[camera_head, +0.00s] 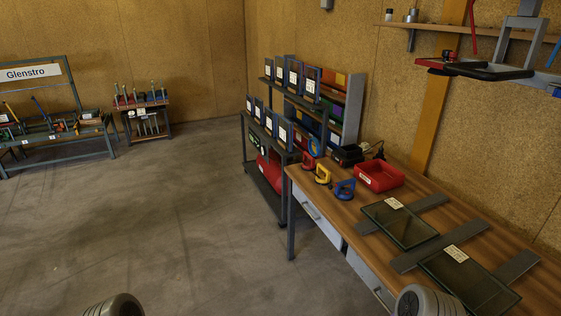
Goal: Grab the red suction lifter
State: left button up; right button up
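The red suction lifter (308,160) stands at the far left corner of the wooden workbench (420,207). A yellow suction lifter (322,174) is just in front of it to the right, and a blue one (345,189) is further along the same edge. The three form a row and look apart from each other. Neither of my grippers is in view. Only rounded grey parts of my own arms show at the bottom edge, left and right, well away from the lifters.
A red bin (379,176) and a black box (347,154) sit behind the lifters. Glass panes (399,222) lie on grey strips at the bench's right. A dark shelf rack (268,136) adjoins the bench's far end. Open concrete floor (170,220) lies to the left.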

aim_at(310, 166)
jog(key=u, duration=0.85)
jog(key=i, duration=1.8)
jog(key=z, duration=0.3)
jog(key=i, duration=1.25)
jog(key=z, duration=1.15)
